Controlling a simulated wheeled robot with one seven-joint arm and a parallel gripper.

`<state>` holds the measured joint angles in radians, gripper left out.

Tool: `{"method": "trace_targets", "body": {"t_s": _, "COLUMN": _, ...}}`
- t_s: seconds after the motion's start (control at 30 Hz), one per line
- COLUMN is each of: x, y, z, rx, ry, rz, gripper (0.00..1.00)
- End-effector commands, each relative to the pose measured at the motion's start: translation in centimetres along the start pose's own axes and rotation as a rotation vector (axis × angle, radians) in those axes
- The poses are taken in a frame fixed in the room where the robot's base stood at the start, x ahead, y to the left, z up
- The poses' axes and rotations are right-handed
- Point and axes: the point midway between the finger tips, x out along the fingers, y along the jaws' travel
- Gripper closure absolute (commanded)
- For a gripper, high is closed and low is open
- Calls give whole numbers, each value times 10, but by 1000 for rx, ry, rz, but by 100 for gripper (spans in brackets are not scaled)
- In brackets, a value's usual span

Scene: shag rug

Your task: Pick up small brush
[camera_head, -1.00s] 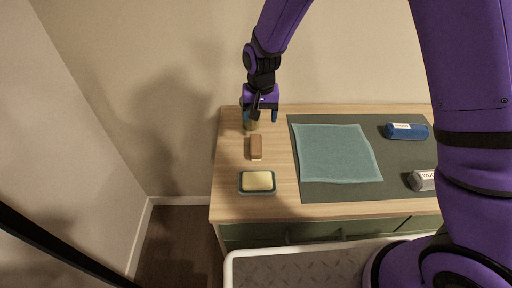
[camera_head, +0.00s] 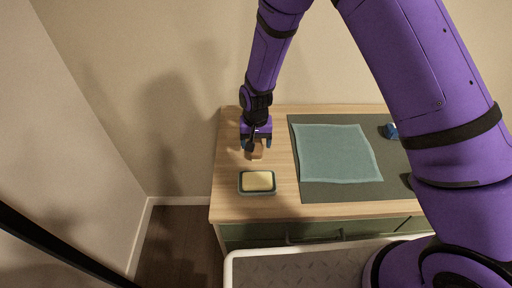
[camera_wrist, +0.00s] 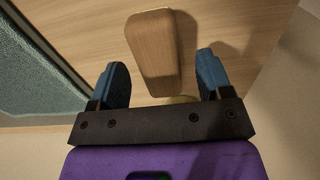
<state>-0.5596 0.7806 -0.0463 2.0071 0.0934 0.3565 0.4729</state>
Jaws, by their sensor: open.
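The small brush (camera_wrist: 153,48) has a brown wooden block-shaped back and lies on the wooden tabletop. In the head view the brush (camera_head: 258,152) is partly hidden by my gripper (camera_head: 256,145). In the wrist view my gripper (camera_wrist: 163,80) is open, with one blue fingertip on each side of the near part of the brush. The fingers do not visibly touch it. A pale rounded edge shows at the brush's near end, mostly hidden behind my gripper's dark bar.
A dish with a yellow bar (camera_head: 257,181) sits in front of the brush. A teal cloth (camera_head: 335,152) lies on a grey mat (camera_head: 330,191) to the right. A blue rolled item (camera_head: 391,131) is mostly hidden by my arm. A wall stands behind the table.

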Motion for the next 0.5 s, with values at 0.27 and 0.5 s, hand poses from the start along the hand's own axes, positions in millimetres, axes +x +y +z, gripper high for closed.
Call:
{"method": "trace_targets", "body": {"t_s": 0.27, "x": 15, "y": 0, "z": 0, "rx": 0, "ry": 0, "rz": 0, "gripper": 28}}
{"method": "trace_targets", "body": {"t_s": 0.5, "x": 15, "y": 0, "z": 0, "rx": 0, "ry": 0, "rz": 0, "gripper": 51}}
